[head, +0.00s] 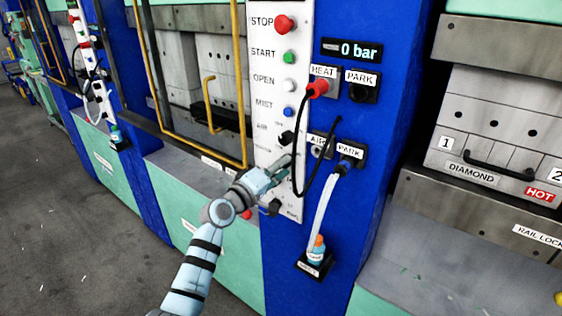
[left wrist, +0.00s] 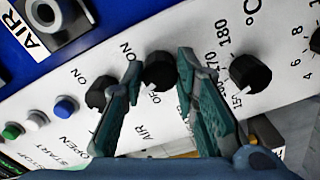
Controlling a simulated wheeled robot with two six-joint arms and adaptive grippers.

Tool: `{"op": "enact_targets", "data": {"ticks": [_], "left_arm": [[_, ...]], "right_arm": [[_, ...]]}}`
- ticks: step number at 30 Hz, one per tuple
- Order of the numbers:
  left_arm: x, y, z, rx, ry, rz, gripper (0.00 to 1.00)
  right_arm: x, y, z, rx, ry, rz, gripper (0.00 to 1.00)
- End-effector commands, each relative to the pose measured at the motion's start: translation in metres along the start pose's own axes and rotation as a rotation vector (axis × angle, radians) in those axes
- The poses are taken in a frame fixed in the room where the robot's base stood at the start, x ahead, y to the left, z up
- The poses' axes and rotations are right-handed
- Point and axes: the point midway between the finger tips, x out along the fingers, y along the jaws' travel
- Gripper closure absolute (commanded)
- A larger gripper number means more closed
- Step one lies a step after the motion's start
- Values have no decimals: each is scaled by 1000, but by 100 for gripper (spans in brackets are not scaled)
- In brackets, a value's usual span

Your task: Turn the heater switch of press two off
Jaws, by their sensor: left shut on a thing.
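The white control panel (head: 262,100) stands on a blue press column. My left gripper (head: 280,168) is at its lower part, and its fingers hide the knob there in the head view. In the left wrist view, the fingers (left wrist: 160,78) are closed around the sides of a black knob, the heater switch (left wrist: 158,68), with ON and OFF lettering beside it. A small white mark shows at the knob's lower edge, near the partly covered OFF lettering. The knob's own name label is hidden. My right gripper is in neither view.
Next to the held knob are another black switch (left wrist: 99,91) and the temperature dial (left wrist: 250,73). A black hose (head: 334,150) hangs from the red HEAT plug (head: 318,88), close right of the fingers. A yellow guard frame (head: 241,70) stands left of the panel.

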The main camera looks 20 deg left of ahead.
Motion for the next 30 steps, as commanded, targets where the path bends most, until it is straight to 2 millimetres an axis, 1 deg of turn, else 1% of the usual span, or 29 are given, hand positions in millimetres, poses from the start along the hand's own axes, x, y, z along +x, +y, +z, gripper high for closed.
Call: {"op": "enact_targets", "data": {"ticks": [1,3,10,26,27,30], "left_arm": [[0,1,0,-28,-2,-3,100],[0,1,0,-67,-2,-3,100],[0,0,0,-151,-2,-2,100],[0,0,1,-178,-1,-2,100],[0,0,0,-178,-1,-2,68],[0,0,0,-178,-1,-1,53]], "right_arm": [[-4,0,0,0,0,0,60],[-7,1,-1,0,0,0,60],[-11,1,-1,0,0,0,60],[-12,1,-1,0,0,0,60],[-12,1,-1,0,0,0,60],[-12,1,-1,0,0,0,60]]}}
